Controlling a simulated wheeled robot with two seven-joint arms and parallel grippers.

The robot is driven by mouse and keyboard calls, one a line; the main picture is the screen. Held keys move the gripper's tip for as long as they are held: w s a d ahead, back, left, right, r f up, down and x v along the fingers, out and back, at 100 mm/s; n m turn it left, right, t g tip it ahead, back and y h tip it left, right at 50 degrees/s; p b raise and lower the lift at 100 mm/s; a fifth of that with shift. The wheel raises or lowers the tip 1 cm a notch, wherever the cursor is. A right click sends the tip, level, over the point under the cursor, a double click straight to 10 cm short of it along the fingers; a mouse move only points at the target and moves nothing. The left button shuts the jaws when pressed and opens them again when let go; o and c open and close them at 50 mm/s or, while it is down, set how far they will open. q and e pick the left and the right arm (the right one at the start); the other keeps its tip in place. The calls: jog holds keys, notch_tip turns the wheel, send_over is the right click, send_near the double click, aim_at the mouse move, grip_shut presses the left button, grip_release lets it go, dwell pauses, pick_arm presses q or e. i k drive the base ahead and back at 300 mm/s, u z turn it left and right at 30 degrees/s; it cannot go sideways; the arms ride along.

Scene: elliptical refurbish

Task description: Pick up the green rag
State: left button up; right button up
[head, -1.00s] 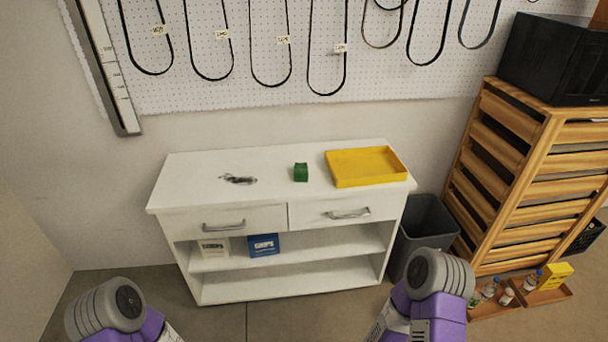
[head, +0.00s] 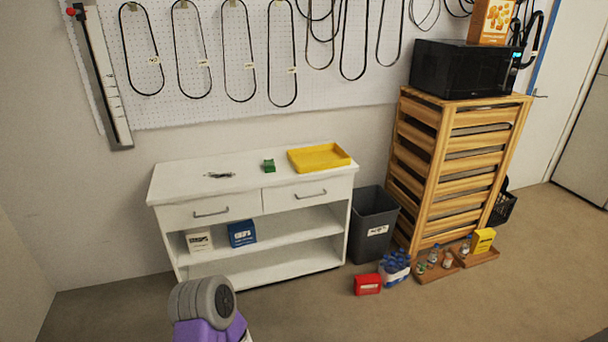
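A small green item (head: 269,166), which looks like the folded green rag, lies on top of the white cabinet (head: 172,186) near its back middle. It sits just left of a yellow tray (head: 320,167). A part of one of my arms, grey and purple, shows at the bottom left of the head view, in front of the cabinet and well apart from the rag. Neither gripper is in view.
A dark, thin item (head: 219,175) lies left of the rag. A grey bin (head: 373,225) and a wooden slatted rack (head: 465,160) with a microwave (head: 460,68) stand to the right. A red box (head: 367,284) and bottles (head: 394,265) are on the floor.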

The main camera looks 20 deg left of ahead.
aim_at(269, 166)
jog(key=z, duration=0.35)
jog(key=i, duration=1.75)
jog(key=u, duration=0.8)
jog(key=i, duration=1.3)
jog(key=u, duration=1.25)
